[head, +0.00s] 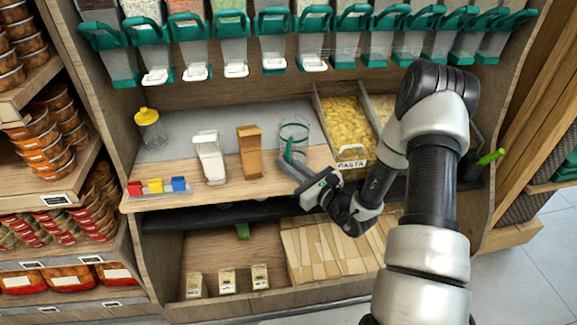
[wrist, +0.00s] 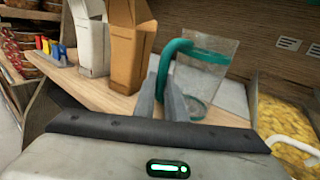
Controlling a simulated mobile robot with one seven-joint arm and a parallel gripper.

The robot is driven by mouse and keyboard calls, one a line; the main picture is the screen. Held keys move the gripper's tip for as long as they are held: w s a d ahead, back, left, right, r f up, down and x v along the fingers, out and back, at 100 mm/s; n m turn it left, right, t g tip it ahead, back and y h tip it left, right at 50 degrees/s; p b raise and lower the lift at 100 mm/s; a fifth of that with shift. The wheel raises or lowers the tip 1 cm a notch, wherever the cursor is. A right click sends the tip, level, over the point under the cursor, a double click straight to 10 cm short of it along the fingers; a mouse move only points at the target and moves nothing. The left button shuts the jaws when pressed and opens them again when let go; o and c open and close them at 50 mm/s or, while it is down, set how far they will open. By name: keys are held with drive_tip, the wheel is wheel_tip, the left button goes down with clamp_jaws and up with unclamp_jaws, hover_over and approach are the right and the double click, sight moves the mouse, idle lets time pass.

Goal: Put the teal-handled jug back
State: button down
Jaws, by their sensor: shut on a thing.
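The clear jug with the teal handle and teal rim (wrist: 208,66) is upright at the shelf in the wrist view, right of the brown paper bag. It also shows in the head view (head: 294,131), over the grey surface. My gripper (head: 285,164) reaches in from the right, and its fingers are shut on the jug's teal handle (wrist: 165,66). In the wrist view the fingertips (wrist: 171,95) overlap the lower handle. I cannot tell whether the jug's base touches the shelf.
A brown bag (head: 250,152) and a white bag (head: 210,158) stand left of the jug. A yellow-lidded jar (head: 150,128) is further left. A pasta bin (head: 351,164) is close on the right. Teal-handled dispensers (head: 273,50) hang above. Coloured clips (head: 155,187) lie at the front left.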

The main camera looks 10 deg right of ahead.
drive_tip(key=shift+r, duration=0.1)
drive_tip(key=shift+f, duration=0.2)
drive_tip(key=c, duration=1.8)
unclamp_jaws()
drive_tip(key=shift+r, duration=0.1)
drive_tip(key=shift+r, duration=0.25)
drive_tip(key=v, duration=0.6)
drive_tip(key=p+v, duration=0.1)
drive_tip(key=v, duration=0.5)
drive_tip(key=shift+s+a+f+p, duration=0.1)
drive_tip(key=shift+f+p, duration=0.1)
drive_tip(key=shift+p, duration=0.1)
